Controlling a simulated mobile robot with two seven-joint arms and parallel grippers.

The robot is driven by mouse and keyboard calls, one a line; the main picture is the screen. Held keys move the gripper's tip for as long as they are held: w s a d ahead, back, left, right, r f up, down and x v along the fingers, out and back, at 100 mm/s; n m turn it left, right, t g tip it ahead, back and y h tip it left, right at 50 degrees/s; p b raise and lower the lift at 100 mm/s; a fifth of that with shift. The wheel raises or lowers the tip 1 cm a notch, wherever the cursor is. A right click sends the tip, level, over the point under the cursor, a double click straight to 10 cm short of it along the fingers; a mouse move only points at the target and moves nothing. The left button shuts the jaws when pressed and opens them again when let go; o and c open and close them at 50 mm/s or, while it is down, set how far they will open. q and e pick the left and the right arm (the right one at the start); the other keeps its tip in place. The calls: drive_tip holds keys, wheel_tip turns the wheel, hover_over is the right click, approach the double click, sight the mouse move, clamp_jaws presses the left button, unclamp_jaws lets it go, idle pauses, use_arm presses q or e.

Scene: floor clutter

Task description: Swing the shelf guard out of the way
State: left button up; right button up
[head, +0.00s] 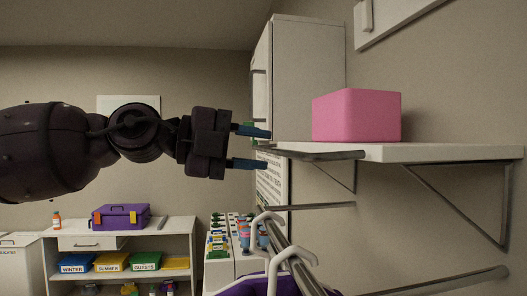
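A white wall shelf (420,152) stands out from the right wall, with a pink box (356,116) on it. A grey metal bar (325,155), which looks like the shelf guard, runs along the shelf's front left edge. My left gripper (268,149) comes in from the left at the bar's left end. Its two blue-tipped fingers are apart, one above and one below the bar's end in the picture. I cannot tell whether they touch the bar. My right gripper is not in view.
Below, metal rails (293,250) carry white hooks, with something purple under them. A tall white cabinet (305,80) stands behind the shelf. At the back left, a white shelf unit (180,232) holds a purple toolbox (121,217) and labelled bins. Metal brackets (455,205) slope under the shelf.

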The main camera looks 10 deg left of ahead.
use_arm(q)
drive_tip(key=b+v, duration=0.1)
drive_tip(key=v, duration=0.8)
drive_tip(key=shift+a, duration=0.15)
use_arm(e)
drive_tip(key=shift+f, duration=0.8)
use_arm(q)
drive_tip(key=shift+s, duration=0.1)
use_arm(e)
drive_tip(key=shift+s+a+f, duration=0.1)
